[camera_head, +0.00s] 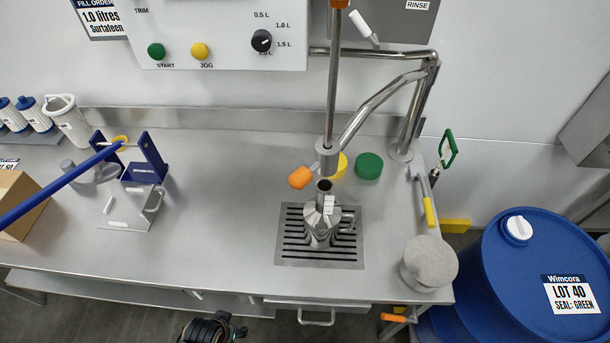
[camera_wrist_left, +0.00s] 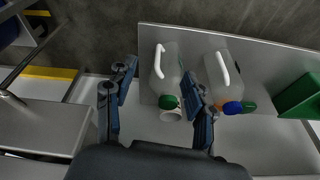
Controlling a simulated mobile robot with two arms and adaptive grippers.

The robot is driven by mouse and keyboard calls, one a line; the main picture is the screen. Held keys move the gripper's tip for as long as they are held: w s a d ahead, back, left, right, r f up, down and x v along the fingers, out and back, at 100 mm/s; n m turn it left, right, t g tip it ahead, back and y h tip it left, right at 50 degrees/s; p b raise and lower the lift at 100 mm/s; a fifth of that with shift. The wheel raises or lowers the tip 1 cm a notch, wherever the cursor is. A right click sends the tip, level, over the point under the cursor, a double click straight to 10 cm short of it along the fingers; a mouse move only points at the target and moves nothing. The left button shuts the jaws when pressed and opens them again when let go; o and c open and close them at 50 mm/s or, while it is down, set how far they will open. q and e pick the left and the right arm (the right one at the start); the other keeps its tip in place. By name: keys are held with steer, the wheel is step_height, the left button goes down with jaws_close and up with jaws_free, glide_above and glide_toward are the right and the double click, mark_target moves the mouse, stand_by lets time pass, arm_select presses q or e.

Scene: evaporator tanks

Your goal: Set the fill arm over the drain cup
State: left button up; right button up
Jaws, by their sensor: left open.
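The fill arm (camera_head: 385,95) is bent steel pipe rising from a post on the bench's right. A round grey piece (camera_head: 430,262) sits at the bench's front right corner. I cannot tell which of these is the drain cup. My left gripper (camera_wrist_left: 157,80) is open in the left wrist view, its fingers apart and away from the fill arm. My right gripper is not in view.
A blue drum (camera_head: 540,270) stands right of the bench. A blue stand (camera_head: 150,160) is at left. The bench's middle (camera_head: 225,180) is clear.

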arm_select(q)
steer(key=w+r+t+b, duration=0.1)
steer(key=w+r, duration=0.3)
steer(key=r, duration=1.2)
steer(key=m+t+h, duration=0.4)
steer(key=t+h, duration=0.5)
steer(key=h, duration=0.3)
glide_toward(305, 176)
steer(key=p+x, duration=0.1)
steer(key=x, duration=0.2)
steer(key=f+p+x, duration=0.1)
steer(key=x, duration=0.2)
steer(key=p+x, duration=0.1)
steer(key=x, duration=0.3)
steer(key=shift+w+a+f, duration=0.2)
steer(key=shift+w+a, duration=0.1)
steer(key=shift+a, duration=0.1)
steer(key=shift+w+d+f, duration=0.1)
steer(key=shift+w+d, duration=0.25)
jaws_close()
